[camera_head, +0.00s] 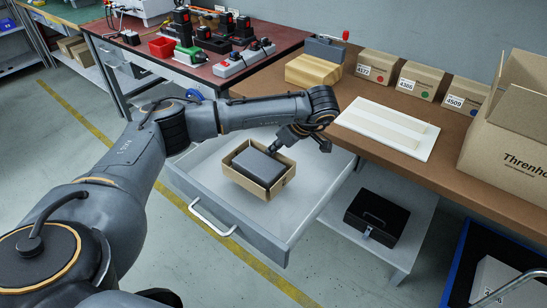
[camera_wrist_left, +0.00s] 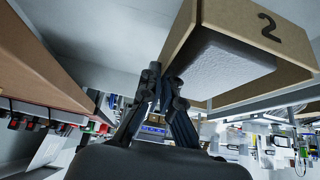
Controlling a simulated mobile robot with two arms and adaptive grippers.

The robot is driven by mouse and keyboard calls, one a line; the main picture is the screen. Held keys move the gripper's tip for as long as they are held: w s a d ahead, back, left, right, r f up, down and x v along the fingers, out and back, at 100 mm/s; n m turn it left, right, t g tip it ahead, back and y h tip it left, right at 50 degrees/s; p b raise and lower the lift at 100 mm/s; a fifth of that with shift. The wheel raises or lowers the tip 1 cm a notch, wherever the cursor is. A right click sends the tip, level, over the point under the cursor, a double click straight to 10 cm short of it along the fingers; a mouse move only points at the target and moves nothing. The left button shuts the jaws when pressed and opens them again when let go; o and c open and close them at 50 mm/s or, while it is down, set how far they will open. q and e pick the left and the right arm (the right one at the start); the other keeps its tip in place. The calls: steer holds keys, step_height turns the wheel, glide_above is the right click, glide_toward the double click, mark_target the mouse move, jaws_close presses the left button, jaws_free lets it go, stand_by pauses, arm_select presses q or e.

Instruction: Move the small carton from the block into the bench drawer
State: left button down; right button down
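A small open-topped cardboard carton (camera_head: 279,187) sits in the pulled-out bench drawer (camera_head: 205,180). A dark grey slab (camera_head: 257,165) fills most of its opening. In the left wrist view the carton (camera_wrist_left: 232,22) is at the upper right, marked "2". The wooden block (camera_head: 314,70) on the bench has nothing on top. My left gripper (camera_head: 273,151) is over the drawer, with its fingers at the carton's far edge; I cannot tell whether they touch it. In the left wrist view the fingertips (camera_wrist_left: 163,78) are together with nothing between them. My right gripper is not in view.
Three labelled cartons (camera_head: 419,80) stand along the wall. A white board (camera_head: 388,127) lies on the bench (camera_head: 455,140), and a large open box (camera_head: 508,135) stands at right. A black case (camera_head: 376,218) sits on the lower shelf. The drawer is bare around the carton.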

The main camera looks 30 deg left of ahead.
mark_target(273, 156)
arm_select(q)
steer(key=shift+w+a+f, duration=0.1)
steer(key=shift+a+f, duration=0.15)
steer(key=shift+f, duration=0.15)
step_height(273, 156, down, 3)
steer(key=shift+r, duration=0.15)
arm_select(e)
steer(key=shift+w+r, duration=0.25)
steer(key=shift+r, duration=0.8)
arm_select(q)
steer(key=shift+f+b, duration=0.3)
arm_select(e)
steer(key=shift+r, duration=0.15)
arm_select(q)
steer(key=c, duration=1.5)
jaws_free()
steer(key=shift+r, duration=0.15)
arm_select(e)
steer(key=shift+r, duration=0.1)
